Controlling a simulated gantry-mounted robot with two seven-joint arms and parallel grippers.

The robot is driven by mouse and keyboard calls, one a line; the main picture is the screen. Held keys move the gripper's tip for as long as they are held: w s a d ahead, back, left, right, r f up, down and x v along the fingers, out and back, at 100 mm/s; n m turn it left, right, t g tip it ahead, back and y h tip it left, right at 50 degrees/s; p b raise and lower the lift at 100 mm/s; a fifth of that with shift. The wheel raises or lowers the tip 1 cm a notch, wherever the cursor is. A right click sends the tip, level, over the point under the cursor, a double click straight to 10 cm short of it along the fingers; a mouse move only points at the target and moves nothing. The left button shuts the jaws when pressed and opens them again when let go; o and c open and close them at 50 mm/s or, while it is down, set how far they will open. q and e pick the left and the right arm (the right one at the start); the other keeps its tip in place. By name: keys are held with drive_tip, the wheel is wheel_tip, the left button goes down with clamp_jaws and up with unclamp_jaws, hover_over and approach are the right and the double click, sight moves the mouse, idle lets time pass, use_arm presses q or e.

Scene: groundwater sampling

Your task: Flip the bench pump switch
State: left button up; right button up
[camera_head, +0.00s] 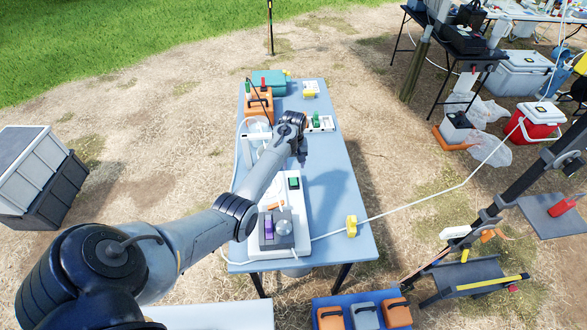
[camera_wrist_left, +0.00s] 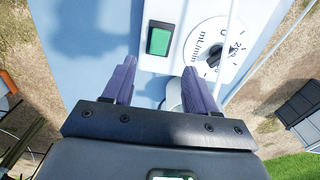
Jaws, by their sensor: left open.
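The pump switch is a green rocker in a dark frame (camera_head: 294,183) on a white pump housing (camera_head: 307,211) on the bench. In the left wrist view the green switch (camera_wrist_left: 158,41) lies just beyond my left fingertips, between their lines. A round white dial marked mL/min (camera_wrist_left: 216,55) sits beside it. My left gripper (camera_head: 303,152) is over the bench, behind the switch in the head view, its fingers small and partly hidden. The left wrist view shows its two purple-grey fingers (camera_wrist_left: 160,68) apart with nothing between them. Contact with the switch cannot be seen.
The blue bench (camera_head: 336,185) also holds a grey unit with a knob (camera_head: 269,244), a yellow reel (camera_head: 351,226), an orange case (camera_head: 259,106) and a teal case (camera_head: 268,82). A white hose runs off to the right. The bench's right side is mostly clear.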

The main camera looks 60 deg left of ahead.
use_arm(q)
drive_tip(key=shift+r, duration=0.85)
drive_tip(key=shift+s, duration=0.1)
